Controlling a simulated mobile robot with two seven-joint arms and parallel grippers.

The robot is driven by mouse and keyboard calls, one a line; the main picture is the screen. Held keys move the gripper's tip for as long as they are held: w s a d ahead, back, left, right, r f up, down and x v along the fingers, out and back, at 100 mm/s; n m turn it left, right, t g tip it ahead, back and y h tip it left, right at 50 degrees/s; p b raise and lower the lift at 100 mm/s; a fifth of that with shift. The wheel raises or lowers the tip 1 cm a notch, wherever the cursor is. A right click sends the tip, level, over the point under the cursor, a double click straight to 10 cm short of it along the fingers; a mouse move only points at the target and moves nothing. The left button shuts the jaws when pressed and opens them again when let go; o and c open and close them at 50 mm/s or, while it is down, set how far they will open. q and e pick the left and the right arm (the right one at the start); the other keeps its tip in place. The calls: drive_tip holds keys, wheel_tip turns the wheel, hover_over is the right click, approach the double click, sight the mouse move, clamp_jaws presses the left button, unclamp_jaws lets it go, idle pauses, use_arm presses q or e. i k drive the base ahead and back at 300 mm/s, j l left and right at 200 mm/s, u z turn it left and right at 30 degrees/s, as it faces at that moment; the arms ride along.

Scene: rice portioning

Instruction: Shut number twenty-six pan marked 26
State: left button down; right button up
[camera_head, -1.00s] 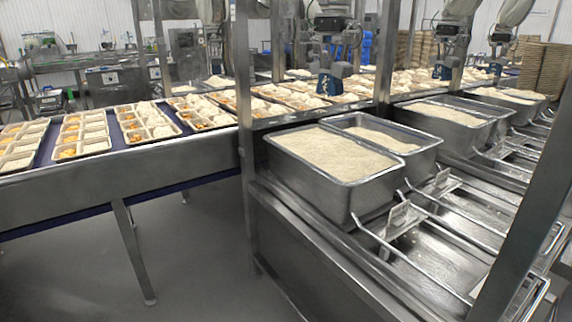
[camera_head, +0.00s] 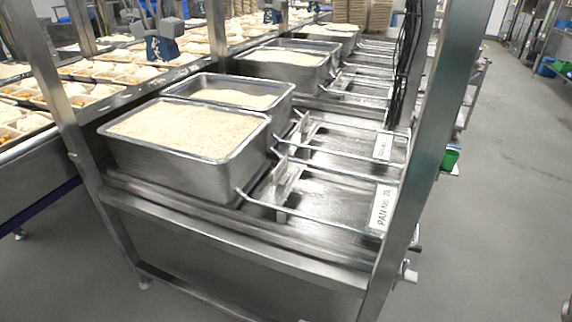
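The nearest steel pan (camera_head: 190,166), filled with pale rice (camera_head: 185,128), stands at the left end of a metal slide bay (camera_head: 310,191). A white label (camera_head: 382,206) at the right end of this bay begins "PAN No"; its number looks like 26 but is not sharp. Wire rails (camera_head: 300,213) and a bracket (camera_head: 287,182) lie to the right of the pan. A second rice pan (camera_head: 232,92) stands just behind, with another label (camera_head: 383,147) on its bay, unreadable. Neither of my grippers is in view.
A steel post (camera_head: 422,130) rises at the right front, and another post (camera_head: 65,90) stands at the left. More rice pans (camera_head: 285,62) stand farther back. Food trays (camera_head: 80,75) line a conveyor at the left. Grey floor (camera_head: 500,200) is open at the right.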

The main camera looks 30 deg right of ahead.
sight(216, 154)
drive_tip(key=i+j+z, duration=0.1)
drive_tip(key=z, duration=0.25)
drive_tip(key=i+j+z, duration=0.2)
drive_tip(key=z, duration=0.2)
drive_tip(key=i+j+z, duration=0.2)
drive_tip(key=z, duration=0.15)
